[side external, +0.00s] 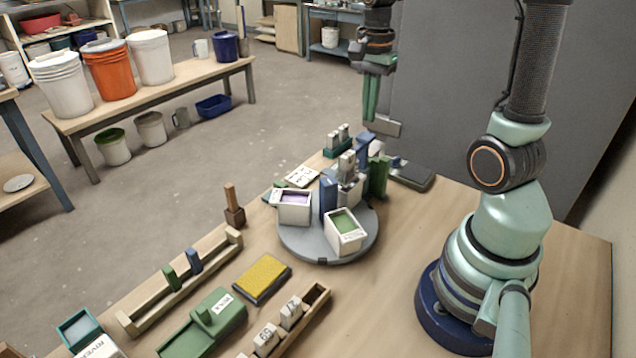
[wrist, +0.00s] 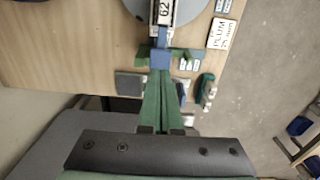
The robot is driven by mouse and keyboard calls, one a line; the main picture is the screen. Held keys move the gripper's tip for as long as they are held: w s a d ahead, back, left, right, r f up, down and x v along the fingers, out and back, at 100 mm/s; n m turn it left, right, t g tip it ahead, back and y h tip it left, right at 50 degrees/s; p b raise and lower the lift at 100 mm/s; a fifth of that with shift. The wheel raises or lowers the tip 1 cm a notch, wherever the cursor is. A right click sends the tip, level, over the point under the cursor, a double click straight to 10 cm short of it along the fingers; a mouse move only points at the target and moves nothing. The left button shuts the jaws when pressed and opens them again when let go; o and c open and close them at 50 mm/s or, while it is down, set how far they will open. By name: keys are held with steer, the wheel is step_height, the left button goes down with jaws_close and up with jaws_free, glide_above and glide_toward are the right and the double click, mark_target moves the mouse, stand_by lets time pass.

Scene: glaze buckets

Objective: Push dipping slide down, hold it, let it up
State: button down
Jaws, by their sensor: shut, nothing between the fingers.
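The dipping slide stands at the back of a grey turntable, and its blue block (side external: 365,138) is at the top. That blue block also shows in the wrist view (wrist: 160,58), beyond my fingertips. A light tile marked 62 (wrist: 165,12) is just past it. My gripper (side external: 370,119) points down, shut and empty, above the slide in the side view. In the wrist view its green fingers (wrist: 158,76) lie together and line up with the block; I cannot tell whether they touch it. White buckets with purple glaze (side external: 294,198) and green glaze (side external: 344,223) sit on the turntable.
The grey turntable (side external: 310,249) stands on the wooden table. A label card reading PLUM 25 mm (wrist: 222,34) lies beside it. A yellow sponge (side external: 262,276), a wooden rack (side external: 150,312) and a green box (side external: 205,325) are at the front left.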

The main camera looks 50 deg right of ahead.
mark_target(367, 135)
steer(key=shift+f, duration=0.15)
steer(key=shift+f, duration=4.35)
steer(key=shift+r, duration=0.15)
stand_by(0.5)
steer(key=shift+r, duration=5.2)
